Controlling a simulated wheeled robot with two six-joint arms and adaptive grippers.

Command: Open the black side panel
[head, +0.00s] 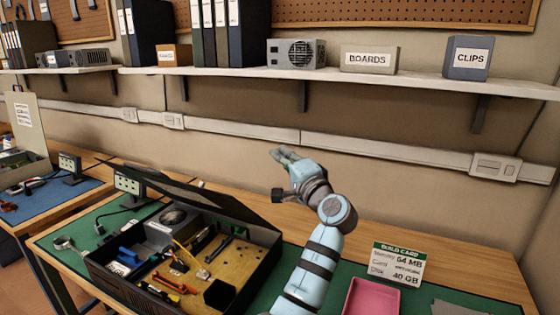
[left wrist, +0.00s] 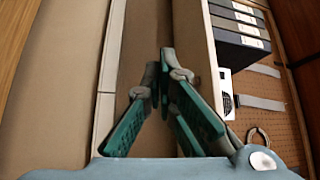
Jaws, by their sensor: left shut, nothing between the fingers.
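The black side panel (head: 205,196) is a thin dark sheet on the computer case (head: 262,262). It stands tilted up along the case's far side, and the inside of the case shows in front of it. My left gripper (head: 279,154) is raised in front of the wall, above and right of the panel, apart from it in the picture. Its fingers are shut and empty. They also meet at the tips in the left wrist view (left wrist: 165,55), where neither panel nor case shows. My right gripper is not in view.
A build card (head: 398,263) and a pink tray (head: 372,297) stand right of the case on the green mat. A small screen (head: 130,182) stands behind the case at left. A shelf (head: 340,75) with binders and boxes runs along the wall above.

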